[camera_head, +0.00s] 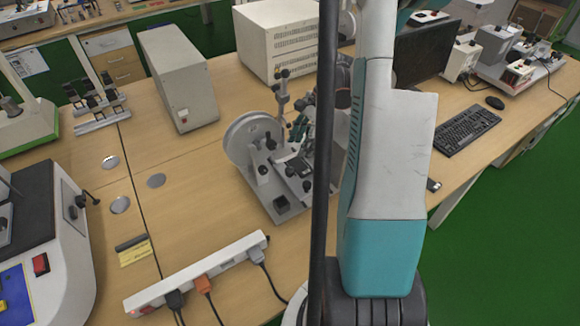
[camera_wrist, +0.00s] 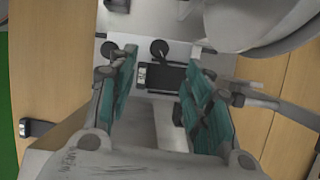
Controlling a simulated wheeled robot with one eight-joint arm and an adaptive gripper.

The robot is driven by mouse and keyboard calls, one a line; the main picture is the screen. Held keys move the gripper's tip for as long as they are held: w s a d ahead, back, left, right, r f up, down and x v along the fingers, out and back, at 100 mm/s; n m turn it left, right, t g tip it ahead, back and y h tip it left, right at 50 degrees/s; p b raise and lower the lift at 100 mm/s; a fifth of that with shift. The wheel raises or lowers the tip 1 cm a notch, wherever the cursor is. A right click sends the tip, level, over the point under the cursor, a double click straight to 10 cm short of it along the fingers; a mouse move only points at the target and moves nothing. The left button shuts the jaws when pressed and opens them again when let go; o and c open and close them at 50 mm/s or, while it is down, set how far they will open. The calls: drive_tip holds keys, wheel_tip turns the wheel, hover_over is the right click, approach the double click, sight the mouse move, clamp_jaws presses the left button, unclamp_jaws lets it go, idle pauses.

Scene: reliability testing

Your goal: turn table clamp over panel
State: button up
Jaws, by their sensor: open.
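The grey test device (camera_head: 283,206) stands on the wooden table, with a large pale wheel at its left. In the wrist view a dark rectangular panel (camera_wrist: 168,78) with a small silver piece at its left end lies on the device. Black round knobs (camera_wrist: 159,48) sit beyond the panel's edge; I cannot tell which part is the table clamp. My gripper (camera_wrist: 159,60) is open, its teal fingers spread on either side of the panel. Nothing shows held between them. My arm hides the device's right side in the head view.
A white power strip (camera_head: 200,275) with plugged cables lies in front of the device. A grey box (camera_head: 178,78) and a larger white box (camera_head: 283,40) stand behind. A keyboard (camera_head: 467,131) lies right. Bare tabletop is left of the device.

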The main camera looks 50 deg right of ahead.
sight(289, 170)
drive_tip(key=b+x, duration=0.3)
drive_tip(key=x, duration=0.7)
drive_tip(key=shift+f, duration=0.1)
drive_tip(key=c, duration=1.1)
